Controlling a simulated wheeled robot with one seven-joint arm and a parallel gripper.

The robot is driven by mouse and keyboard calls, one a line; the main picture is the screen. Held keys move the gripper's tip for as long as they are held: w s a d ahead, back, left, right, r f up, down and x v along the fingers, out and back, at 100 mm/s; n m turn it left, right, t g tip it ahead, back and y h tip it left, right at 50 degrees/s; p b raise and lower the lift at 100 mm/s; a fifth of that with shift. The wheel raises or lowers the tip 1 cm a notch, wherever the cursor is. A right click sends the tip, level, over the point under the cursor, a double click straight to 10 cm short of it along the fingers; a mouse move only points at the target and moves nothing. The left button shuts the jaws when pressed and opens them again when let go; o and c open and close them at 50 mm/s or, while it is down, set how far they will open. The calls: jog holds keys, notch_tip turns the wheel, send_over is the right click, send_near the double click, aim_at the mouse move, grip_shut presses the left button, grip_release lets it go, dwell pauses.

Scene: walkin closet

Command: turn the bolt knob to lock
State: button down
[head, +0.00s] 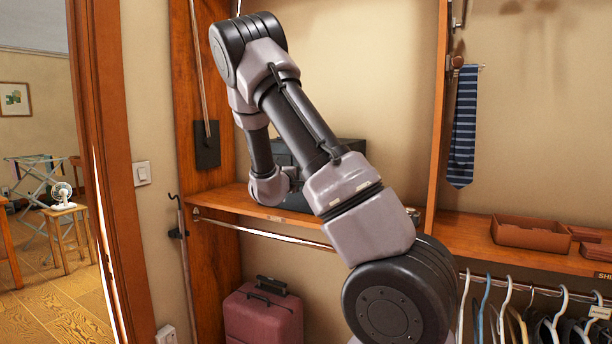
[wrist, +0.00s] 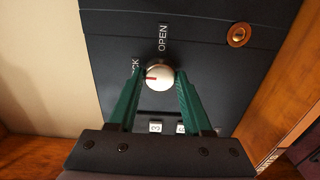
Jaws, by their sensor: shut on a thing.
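The bolt knob (wrist: 160,68) is a round, pale metal knob with a red mark, on the dark face of a safe (wrist: 215,60). The red mark points left, near a partly hidden label ending in "CK" (wrist: 135,66). The "OPEN" label (wrist: 163,38) is above the knob in the wrist view. My gripper (wrist: 159,77) is shut on the knob, one green finger on each side. In the head view, the dark safe (head: 350,147) stands on the wooden shelf, mostly behind my arm. The knob and my fingers are hidden there.
Number wheels (wrist: 155,127) and a brass fitting (wrist: 238,35) are also on the safe face. A wooden upright (head: 438,110) stands right of the safe. A hanging rail (head: 270,236) runs below the shelf, above a red suitcase (head: 262,315).

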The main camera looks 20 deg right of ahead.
jog(key=shift+c, duration=1.6)
grip_release()
jog(key=v, duration=1)
jog(key=shift+s+a, duration=0.3)
